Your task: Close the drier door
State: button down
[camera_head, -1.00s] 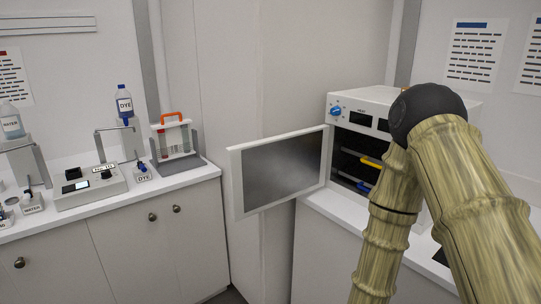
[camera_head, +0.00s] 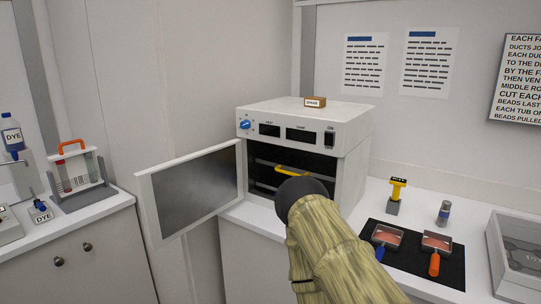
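The drier (camera_head: 350,143) is a white box on the counter with a blue knob, dark displays and a switch. Its door (camera_head: 196,187), a dark panel in a white frame, stands wide open to the left, past the counter's edge. Inside the dark chamber (camera_head: 262,174) a yellow handle-like piece (camera_head: 297,171) shows. My arm rises from below in front of the drier and hides the lower right of the opening. My gripper cannot be seen.
A small labelled brown block (camera_head: 315,102) sits on the drier. Right of it are a yellow-topped tool (camera_head: 396,195), a small bottle (camera_head: 443,213), a black mat (camera_head: 453,271) with two handled tools, and a grey tray (camera_head: 497,257). A red-filled tube rack with an orange handle (camera_head: 71,148) stands left.

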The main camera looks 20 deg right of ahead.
aim_at(175, 197)
jog(key=z, duration=0.45)
jog(key=k, duration=1)
jog(key=u, duration=0.85)
jog(key=i, duration=0.85)
jog(key=u, duration=0.7)
